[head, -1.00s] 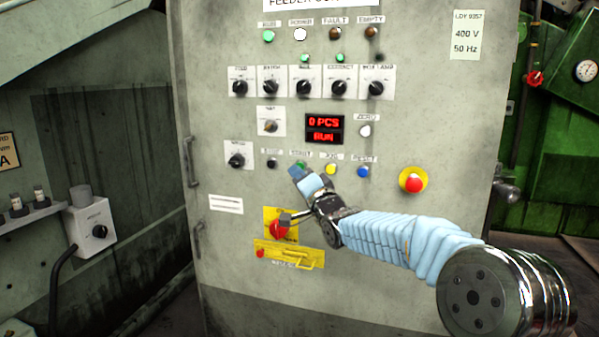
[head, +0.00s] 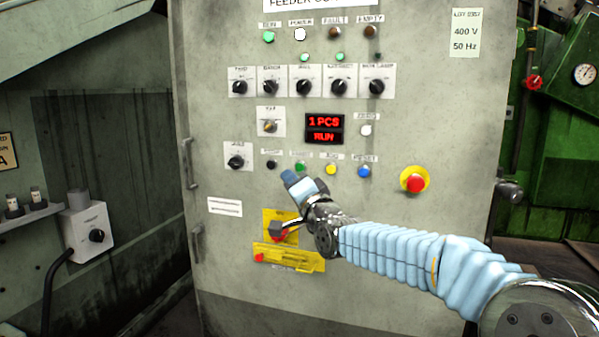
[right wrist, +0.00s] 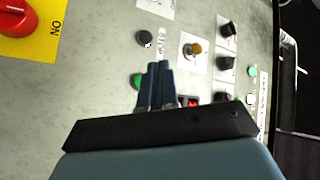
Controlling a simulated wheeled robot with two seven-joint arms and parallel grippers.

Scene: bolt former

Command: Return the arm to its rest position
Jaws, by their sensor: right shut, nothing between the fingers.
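My right gripper (head: 289,177) is in front of the grey feeder control panel (head: 225,285), just below and left of the green start button (head: 300,168). Its blue fingers are shut with nothing between them. In the right wrist view the shut fingers (right wrist: 158,72) stand in front of the panel, beside the green button (right wrist: 136,81) and a black button (right wrist: 144,39). My right arm in its light blue sleeve comes in from the lower right. My left gripper is not in view.
A red emergency button (head: 415,183) on a yellow disc is above my right forearm. A red rotary switch (head: 279,234) on a yellow plate is just below the gripper. The panel's handles (head: 188,163) stick out at its left edge. A grey switch box (head: 90,228) is at left.

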